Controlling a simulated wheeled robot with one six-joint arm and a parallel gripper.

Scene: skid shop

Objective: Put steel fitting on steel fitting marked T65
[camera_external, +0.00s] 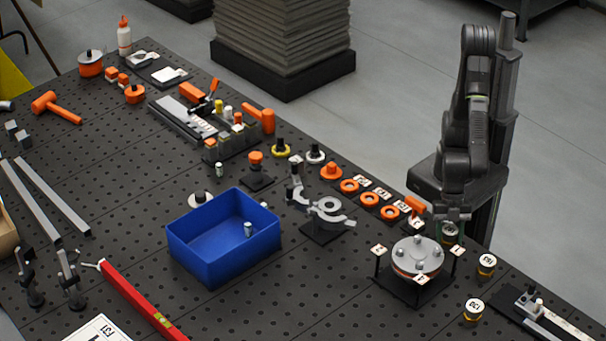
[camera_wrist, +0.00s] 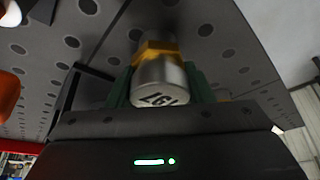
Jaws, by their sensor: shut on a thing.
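My gripper (camera_external: 452,214) is at the right side of the perforated bench, just behind the round fixture, and is shut on a steel fitting (camera_external: 450,233). In the wrist view the held steel fitting (camera_wrist: 160,82) is a shiny cylinder with a brass-coloured band, between the green fingers of my gripper (camera_wrist: 160,75). Two similar banded fittings stand upright on the bench: one (camera_external: 486,266) and one nearer the front (camera_external: 473,310). Their labels are too small to read surely, so I cannot tell which is T65.
A round metal fixture (camera_external: 413,250) with pegs and tagged posts stands close left of my gripper. Orange rings (camera_external: 369,199) and small label tags lie behind it. A blue bin (camera_external: 205,263) is further left. The bench between bin and fixture is mostly clear.

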